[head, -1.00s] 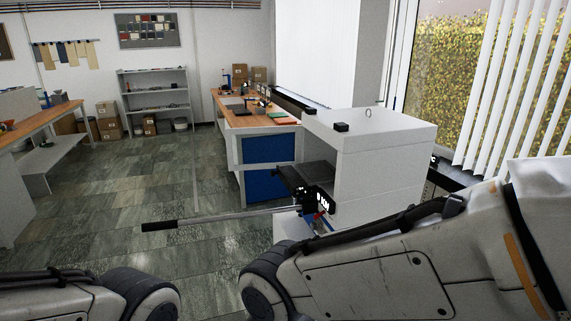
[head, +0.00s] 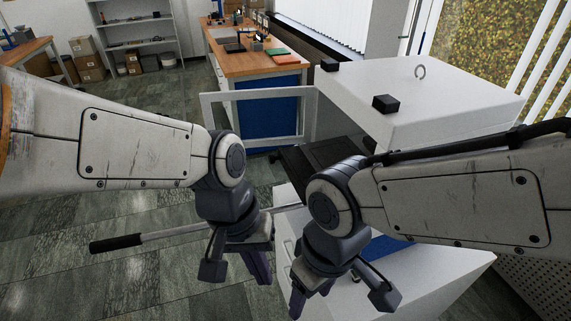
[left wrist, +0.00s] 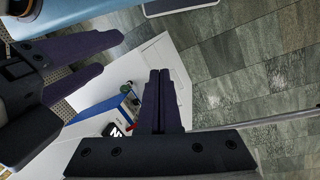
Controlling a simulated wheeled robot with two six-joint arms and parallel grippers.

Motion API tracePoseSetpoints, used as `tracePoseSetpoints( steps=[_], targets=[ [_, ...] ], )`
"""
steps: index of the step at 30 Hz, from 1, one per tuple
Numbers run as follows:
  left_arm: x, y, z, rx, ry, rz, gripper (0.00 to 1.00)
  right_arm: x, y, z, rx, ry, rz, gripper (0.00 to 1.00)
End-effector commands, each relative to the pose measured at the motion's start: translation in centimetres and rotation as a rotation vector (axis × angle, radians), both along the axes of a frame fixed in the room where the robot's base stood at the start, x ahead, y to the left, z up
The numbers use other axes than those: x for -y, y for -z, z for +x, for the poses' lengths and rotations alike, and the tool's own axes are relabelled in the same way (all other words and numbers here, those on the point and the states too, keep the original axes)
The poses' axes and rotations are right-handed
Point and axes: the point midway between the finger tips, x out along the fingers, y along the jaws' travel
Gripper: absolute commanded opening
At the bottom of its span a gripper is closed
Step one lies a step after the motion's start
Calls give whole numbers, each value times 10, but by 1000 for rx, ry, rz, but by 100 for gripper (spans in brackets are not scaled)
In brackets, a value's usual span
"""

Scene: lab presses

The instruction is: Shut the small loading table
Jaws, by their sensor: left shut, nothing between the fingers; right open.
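The white press (head: 430,105) stands at the right with its front opening facing left. A dark flat plate (head: 312,160), which looks like the small loading table, sticks out of this opening; my right arm hides part of it. A metal lever with a black grip (head: 115,243) reaches out to the left. My left gripper (head: 259,280) is shut and empty, pointing down in front of the press; its closed fingers (left wrist: 160,75) show in the left wrist view. My right gripper (head: 300,300) is open beside it; its spread fingers (left wrist: 85,63) also show there. I cannot tell whether either touches anything.
A white frame (head: 212,105) stands left of the press opening. Behind it is a wooden-topped bench (head: 235,65) with a blue cabinet. Two black blocks sit on the press top. The tiled floor (head: 150,275) at the left is clear.

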Motion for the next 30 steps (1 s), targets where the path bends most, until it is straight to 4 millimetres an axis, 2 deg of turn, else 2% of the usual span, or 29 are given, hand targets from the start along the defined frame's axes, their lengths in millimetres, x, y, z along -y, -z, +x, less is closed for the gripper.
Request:
tracePoseSetpoints(
  steps=[1, 4, 6, 9, 12, 15, 19, 23, 30],
  targets=[
    [2, -5, 26, -70, -233, -38, 0, 0, -3, 0, 0, 0, 0, 64],
    [2, -13, 81, -224, -701, -138, 0, 0, -6, 0, 0, 0, 0, 64],
    [-6, -19, 122, -335, -1006, -217, 0, 0, -8, 0, 0, 0, 0, 64],
    [-27, -25, 175, -483, -1365, -330, 0, 0, -10, 0, 0, 1, 0, 64],
    [-51, -30, 214, -602, -1614, -424, 0, 0, -11, 0, 0, 1, 0, 64],
    [-67, -32, 236, -676, -1751, -486, 0, 0, -12, 0, 0, 1, 0, 64],
    [-68, -30, 246, -713, -1805, -513, 0, 0, -14, 0, 0, 1, 0, 64],
    [-55, -16, 248, -714, -1804, -508, 0, 0, -17, 0, 0, 1, 0, 64],
    [-20, 21, 258, -712, -1801, -503, 0, 0, -26, 0, 0, 1, 0, 64]
  ],
)
